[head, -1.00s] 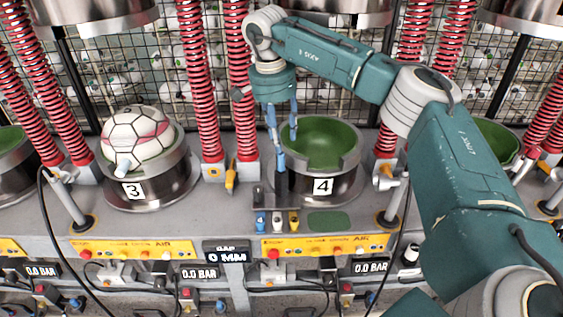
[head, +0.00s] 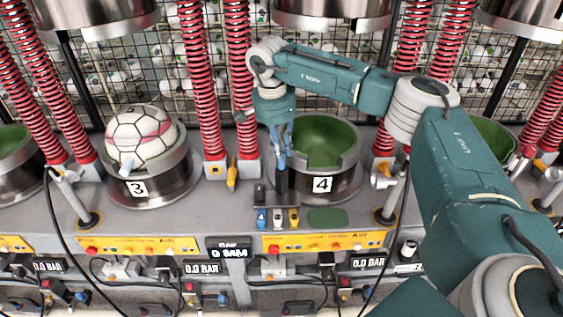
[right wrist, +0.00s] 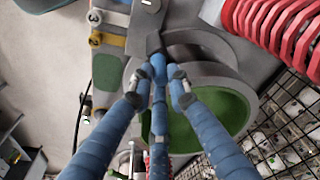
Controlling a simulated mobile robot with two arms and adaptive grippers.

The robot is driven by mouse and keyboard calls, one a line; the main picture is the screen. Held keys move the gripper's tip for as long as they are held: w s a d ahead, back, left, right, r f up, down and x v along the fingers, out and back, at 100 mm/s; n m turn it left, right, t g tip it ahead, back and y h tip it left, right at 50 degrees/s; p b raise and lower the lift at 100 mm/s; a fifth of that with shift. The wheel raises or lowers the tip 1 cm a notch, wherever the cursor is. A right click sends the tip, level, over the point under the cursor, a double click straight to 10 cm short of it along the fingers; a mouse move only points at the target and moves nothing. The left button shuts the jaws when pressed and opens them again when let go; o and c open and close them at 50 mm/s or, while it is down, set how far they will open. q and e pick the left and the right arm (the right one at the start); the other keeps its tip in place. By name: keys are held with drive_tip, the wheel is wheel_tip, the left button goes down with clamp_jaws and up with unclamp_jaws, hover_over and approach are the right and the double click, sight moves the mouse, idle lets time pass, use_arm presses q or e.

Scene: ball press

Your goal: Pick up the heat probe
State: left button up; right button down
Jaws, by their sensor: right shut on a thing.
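The heat probe seems to be the slim dark upright piece (head: 283,184) standing just left of the mould marked 4, by the dark holder (head: 260,195). My right gripper (head: 281,160) is shut on its top from above. In the right wrist view the blue fingers (right wrist: 158,75) meet at a small black end (right wrist: 157,45), most of which they hide. I cannot tell whether the probe's lower end is still in the holder. My left gripper is not in view.
The green-lined mould 4 (head: 347,182) is open and empty right beside my fingers. Mould 3 (head: 150,190) holds a white ball (head: 140,137). Numbered blue, white and yellow blocks (head: 278,218) stand in front. Red springs (head: 240,90) and an upper press die (head: 330,15) surround the space.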

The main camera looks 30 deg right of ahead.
drive_tip(key=shift+r+b, duration=0.3)
drive_tip(key=shift+r, duration=0.15)
wheel_tip(320, 180, up, 9)
drive_tip(key=b, duration=0.2)
drive_tip(key=shift+b, duration=0.3)
